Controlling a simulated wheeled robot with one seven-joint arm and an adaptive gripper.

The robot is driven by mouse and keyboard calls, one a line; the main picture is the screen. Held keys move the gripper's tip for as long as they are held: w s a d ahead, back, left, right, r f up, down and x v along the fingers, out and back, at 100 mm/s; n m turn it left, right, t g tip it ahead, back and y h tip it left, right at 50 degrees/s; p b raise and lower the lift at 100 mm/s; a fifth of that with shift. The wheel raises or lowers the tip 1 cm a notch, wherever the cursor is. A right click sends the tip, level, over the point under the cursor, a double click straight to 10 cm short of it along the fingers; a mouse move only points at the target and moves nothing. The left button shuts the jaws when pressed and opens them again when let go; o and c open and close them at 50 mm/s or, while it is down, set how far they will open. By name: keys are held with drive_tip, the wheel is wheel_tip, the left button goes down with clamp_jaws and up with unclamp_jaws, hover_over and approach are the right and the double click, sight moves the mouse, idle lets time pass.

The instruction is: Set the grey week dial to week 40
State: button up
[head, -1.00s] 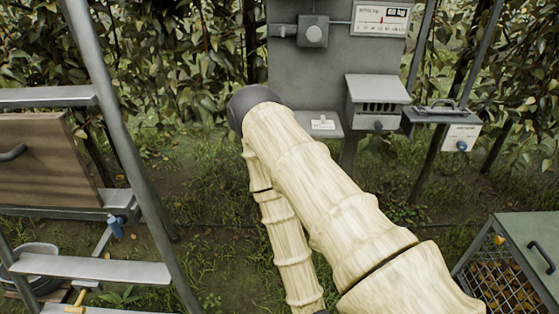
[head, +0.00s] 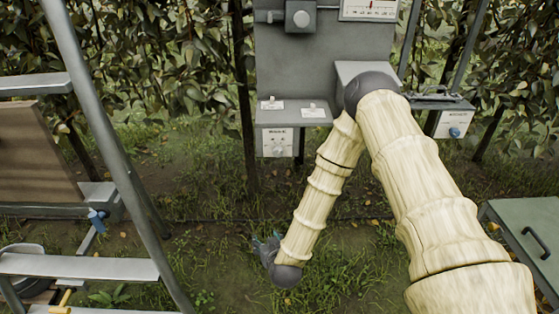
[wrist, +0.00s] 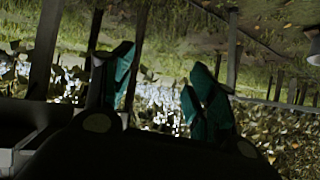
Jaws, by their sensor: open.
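A small white panel with a greyish knob (head: 278,151) hangs under the left shelf of the grey stand. Its lettering is too small to read, so I cannot tell whether it is the week dial. A grey round knob (head: 300,18) on a square box sits higher on the same stand.
The grey stand (head: 325,45) has a shelf (head: 293,115) with two small labelled parts. A blue knob (head: 455,132) is on a box at the right. A metal ladder (head: 105,130) stands at the left, and a green-lidded crate (head: 520,235) at the lower right.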

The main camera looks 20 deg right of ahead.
drive_tip(key=w+d+r+m+t+h+b, duration=0.1)
drive_tip(key=w+d+r+m+t+h, duration=0.2)
drive_tip(key=w+r, duration=0.65)
drive_tip(key=t+h, duration=0.2)
drive_tip(key=h, duration=0.2)
approach(278, 155)
drive_tip(key=shift+m, duration=0.3)
drive_tip(key=x, duration=0.9)
drive_tip(key=shift+w+d, duration=0.1)
drive_tip(key=shift+w, duration=0.2)
drive_tip(key=c, duration=1)
drive_tip(key=shift+c, duration=0.2)
